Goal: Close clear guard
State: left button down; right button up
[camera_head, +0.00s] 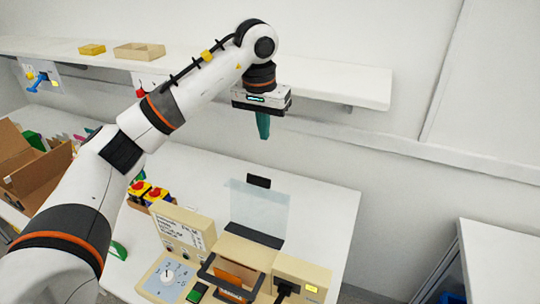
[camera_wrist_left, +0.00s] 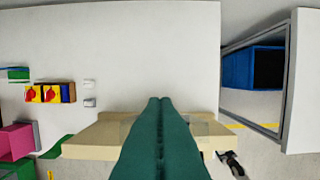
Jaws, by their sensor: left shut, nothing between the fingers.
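The clear guard (camera_head: 260,207) is a transparent, slightly bluish panel standing raised at the back of the beige switch box (camera_head: 248,252). A dark strip runs along its lower edge. The box has an opening with an orange piece (camera_head: 236,273) and a dark frame around it. My left gripper (camera_head: 263,134) is above and behind the raised guard, apart from it, with its green fingers together and empty. In the left wrist view the shut fingers (camera_wrist_left: 161,105) cover the middle of the beige box (camera_wrist_left: 88,141). My right gripper is not in view.
A dial panel (camera_head: 168,278) and a beige label board (camera_head: 182,229) stand left of the box. Red and yellow switches (camera_head: 150,192) sit farther left. A shelf (camera_head: 340,84) runs along the wall behind my arm. The white table (camera_head: 325,205) is clear at right.

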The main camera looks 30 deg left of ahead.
pick_arm(q)
notch_tip(320, 180, down, 9)
jog(key=s+p, duration=0.2)
jog(key=p, duration=0.3)
jog(key=shift+s, duration=0.4)
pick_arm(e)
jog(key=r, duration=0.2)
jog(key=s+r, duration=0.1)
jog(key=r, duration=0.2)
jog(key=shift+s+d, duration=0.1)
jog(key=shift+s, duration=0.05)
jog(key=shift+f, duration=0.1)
